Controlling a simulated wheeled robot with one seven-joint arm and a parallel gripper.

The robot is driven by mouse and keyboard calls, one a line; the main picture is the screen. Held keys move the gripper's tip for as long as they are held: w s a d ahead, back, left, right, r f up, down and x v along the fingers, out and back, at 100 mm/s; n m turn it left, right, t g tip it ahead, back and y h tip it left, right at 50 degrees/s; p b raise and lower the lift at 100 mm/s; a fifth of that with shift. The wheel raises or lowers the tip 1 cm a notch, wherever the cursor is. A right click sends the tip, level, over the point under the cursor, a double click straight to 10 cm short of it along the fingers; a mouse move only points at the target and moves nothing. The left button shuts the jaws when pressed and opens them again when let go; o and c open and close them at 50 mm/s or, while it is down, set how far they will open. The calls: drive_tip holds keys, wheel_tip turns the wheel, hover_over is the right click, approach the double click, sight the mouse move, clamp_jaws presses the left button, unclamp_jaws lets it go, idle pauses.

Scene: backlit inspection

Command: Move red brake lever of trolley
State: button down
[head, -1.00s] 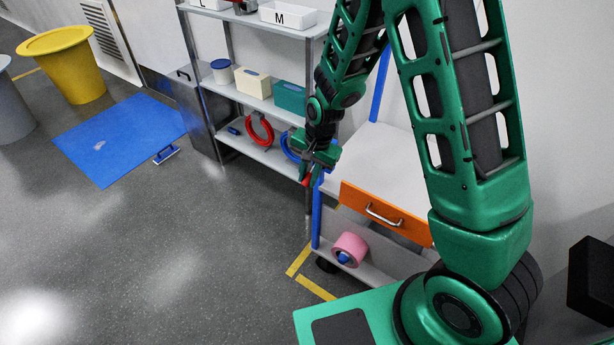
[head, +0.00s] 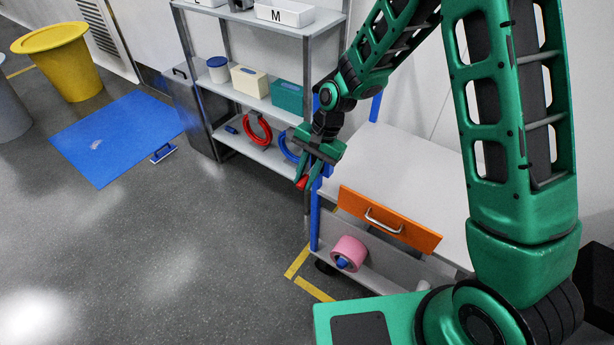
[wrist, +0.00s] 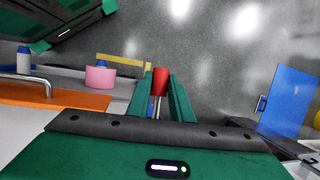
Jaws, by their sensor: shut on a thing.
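The trolley (head: 415,165) has a pale top, blue posts and an orange drawer. Its red brake lever (head: 302,184) is at the left front corner, beside the front blue post (head: 315,220). My gripper (head: 306,178) points down at this corner, its green fingers closed on the lever. In the wrist view the red grip of the lever (wrist: 160,80) stands on a metal rod between my two fingers (wrist: 160,98). The fingers partly cover the lever, and its pivot is hidden.
The orange drawer (head: 410,228) sticks out at the trolley's front. A pink roll (head: 350,250) lies on its lower shelf. A grey shelf rack (head: 250,160) with boxes and rings stands behind left.

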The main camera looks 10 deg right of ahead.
sight(305, 177)
drive_tip(key=c, duration=1.6)
unclamp_jaws()
drive_tip(key=shift+w, duration=0.1)
drive_tip(key=shift+o, duration=0.2)
drive_tip(key=shift+r, duration=0.6)
wheel_tip(305, 177, up, 3)
drive_tip(key=shift+w+f, duration=0.1)
drive_tip(key=shift+w, duration=0.05)
drive_tip(key=s+a+r, duration=0.7)
drive_tip(key=s+a, duration=0.1)
drive_tip(key=shift+s, duration=0.3)
